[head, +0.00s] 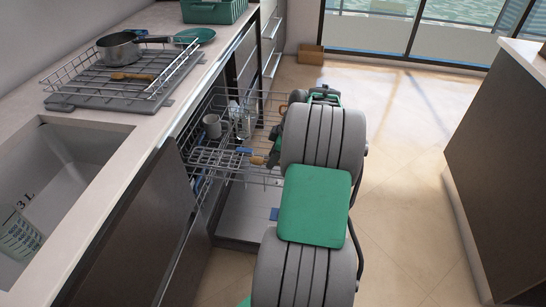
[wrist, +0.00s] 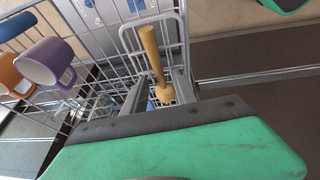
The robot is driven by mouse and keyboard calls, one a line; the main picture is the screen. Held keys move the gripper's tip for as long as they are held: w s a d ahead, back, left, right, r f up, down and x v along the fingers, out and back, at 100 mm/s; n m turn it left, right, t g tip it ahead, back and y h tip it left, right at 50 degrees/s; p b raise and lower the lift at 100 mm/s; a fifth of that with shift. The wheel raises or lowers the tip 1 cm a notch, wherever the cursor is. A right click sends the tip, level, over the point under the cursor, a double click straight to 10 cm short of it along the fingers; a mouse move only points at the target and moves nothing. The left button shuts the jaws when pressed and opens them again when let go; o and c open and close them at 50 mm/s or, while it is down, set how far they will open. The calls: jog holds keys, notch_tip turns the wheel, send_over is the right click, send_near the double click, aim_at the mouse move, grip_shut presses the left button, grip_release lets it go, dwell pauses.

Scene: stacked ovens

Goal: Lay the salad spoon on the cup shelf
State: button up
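A wooden salad spoon (wrist: 150,48) shows in the wrist view, its narrow part pointing up and its rounded end between my fingers. A wooden tip (head: 257,160) shows beside my gripper in the head view; it looks like the same spoon. My gripper (wrist: 160,88) is over the pulled-out wire rack, fingers apart, with gaps visible beside the spoon. Whether the spoon rests on wire is unclear. A grey wire shelf (head: 217,157), which looks like the cup shelf, lies at the rack's near side, left of my gripper. My arm hides part of the rack.
A grey cup (head: 211,125) shows there in the head view. The counter holds a drying rack (head: 85,98) with a pot (head: 119,47). Floor at right is clear.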

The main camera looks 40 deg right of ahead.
jog(key=p+v, duration=0.3)
jog(key=v, duration=1)
jog(key=w+a+r+m+g, duration=0.1)
jog(key=w+a+m, duration=0.1)
jog(key=a, duration=0.7)
jog(key=w+a+r+m, duration=0.1)
jog(key=w+a, duration=0.1)
jog(key=a, duration=0.8)
jog(key=s+a+f+m+h, duration=0.1)
jog(key=s+a+f+m, duration=0.1)
jog(key=s+a, duration=0.3)
jog(key=s+a+f+m, duration=0.2)
jog(key=s+a, duration=0.4)
jog(key=a, duration=0.3)
jog(key=shift+m+g+h, duration=0.3)
jog(key=shift+m+h, duration=0.1)
